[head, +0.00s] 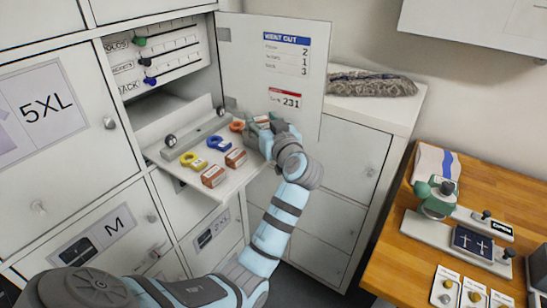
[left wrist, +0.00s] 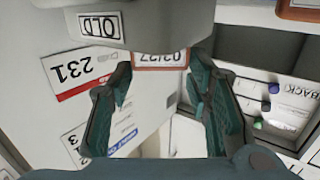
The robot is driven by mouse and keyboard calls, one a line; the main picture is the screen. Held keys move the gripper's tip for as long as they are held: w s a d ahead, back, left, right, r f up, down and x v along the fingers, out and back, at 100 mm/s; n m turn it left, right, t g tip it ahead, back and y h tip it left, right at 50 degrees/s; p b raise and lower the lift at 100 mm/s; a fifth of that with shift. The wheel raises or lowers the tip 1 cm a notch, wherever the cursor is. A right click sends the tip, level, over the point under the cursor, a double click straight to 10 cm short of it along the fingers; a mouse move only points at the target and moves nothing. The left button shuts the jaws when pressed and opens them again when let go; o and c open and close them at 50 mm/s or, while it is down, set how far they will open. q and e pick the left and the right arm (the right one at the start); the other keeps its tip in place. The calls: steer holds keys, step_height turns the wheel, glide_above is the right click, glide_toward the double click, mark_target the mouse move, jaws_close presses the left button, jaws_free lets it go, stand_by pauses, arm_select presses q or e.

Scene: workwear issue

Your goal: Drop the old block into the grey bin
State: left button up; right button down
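My left gripper (head: 268,133) is above the right end of the pull-out shelf (head: 207,198), close to the open locker door. In the left wrist view its two dark green fingers (left wrist: 164,85) are spread to a block's width, one on each side of a white-faced, brown-edged block (left wrist: 160,56) with upside-down digits. They appear to grip it. The grey bin (left wrist: 152,20), labelled OLD, is just beyond the fingertips, its wall beside the block. How deep the block sits is hidden. In the head view the bin is mostly hidden by my gripper. My right gripper is out of view.
The open door (head: 235,50) stands behind my gripper. A wooden table (head: 395,262) with a green-headed press (head: 437,200) is at right.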

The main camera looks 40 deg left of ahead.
arm_select(q)
steer(key=o, duration=0.3)
steer(key=shift+s, duration=0.2)
steer(key=shift+s+r, duration=0.15)
steer(key=shift+d, duration=0.15)
steer(key=v, duration=0.7)
